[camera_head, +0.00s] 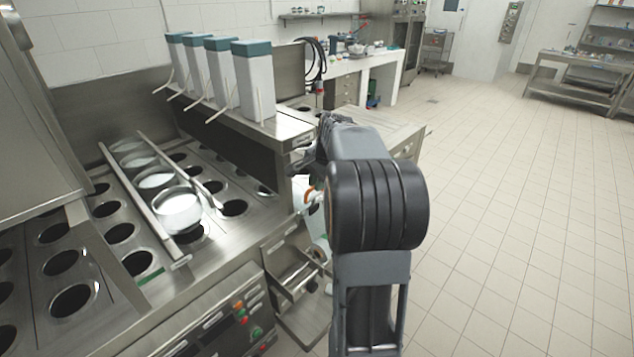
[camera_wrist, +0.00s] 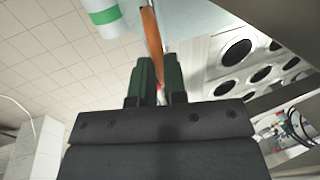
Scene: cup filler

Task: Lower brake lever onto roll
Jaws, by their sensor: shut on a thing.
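The orange-brown brake lever (camera_wrist: 151,32) runs from the top of the wrist view down between the dark green fingers of my gripper (camera_wrist: 155,78), which is shut on it. In the head view a small orange piece (camera_head: 310,194) shows left of my arm, probably part of the lever; the gripper is mostly hidden by my arm. Pale blue film (camera_wrist: 190,18) lies behind the lever in the wrist view. A white cylindrical part with a green band (camera_wrist: 104,15), perhaps the roll, is at the upper left. I cannot tell whether the lever touches the roll.
The steel cup-filling machine (camera_head: 235,245) with rows of round holes stands left of my arm. Several white dispensers with teal lids (camera_head: 254,80) stand on its back ledge. A control panel (camera_head: 240,315) is at its front. The tiled floor (camera_head: 500,220) at right is clear.

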